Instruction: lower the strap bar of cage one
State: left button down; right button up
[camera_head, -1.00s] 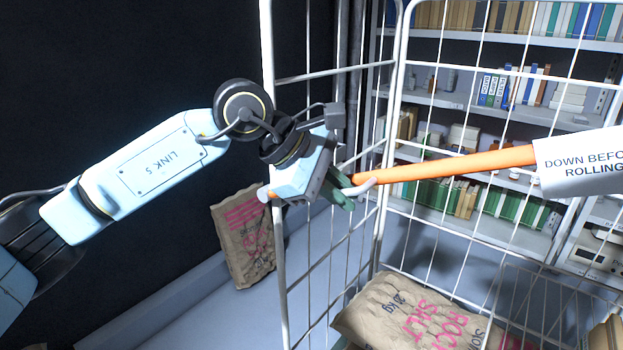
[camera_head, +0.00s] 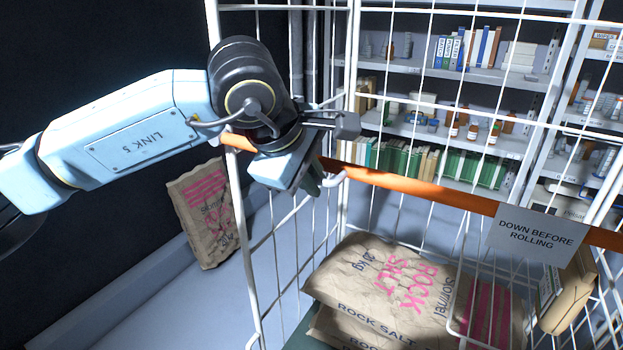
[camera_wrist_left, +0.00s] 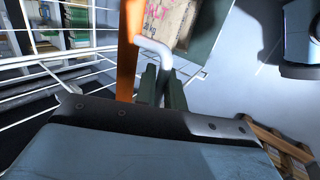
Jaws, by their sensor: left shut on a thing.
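The strap bar (camera_head: 420,190) is orange and runs across the front of the white wire cage (camera_head: 240,240), sloping down to the right in the head view. It carries a white tag (camera_head: 535,238) reading "DOWN BEFORE ROLLING". A pale bent handle (camera_head: 337,179) sticks out from the bar. My left gripper (camera_head: 318,184) is shut on this handle, at the cage's left side. In the left wrist view the green fingers of the left gripper (camera_wrist_left: 162,88) close around the handle (camera_wrist_left: 152,46), beside the orange bar (camera_wrist_left: 127,50). My right gripper is not in view.
Rock salt sacks (camera_head: 385,285) lie inside the cage. Another sack (camera_head: 207,215) leans by the dark wall at left. Shelves (camera_head: 440,105) with books and bottles stand behind. A slatted wooden thing (camera_wrist_left: 285,145) shows at the wrist view's lower right.

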pick_arm(q)
jog(key=shift+f, duration=0.2)
jog(key=c, duration=1.6)
grip_release()
jog(key=v, duration=1.3)
jog(key=shift+s+r, duration=0.1)
jog(key=shift+r, duration=0.1)
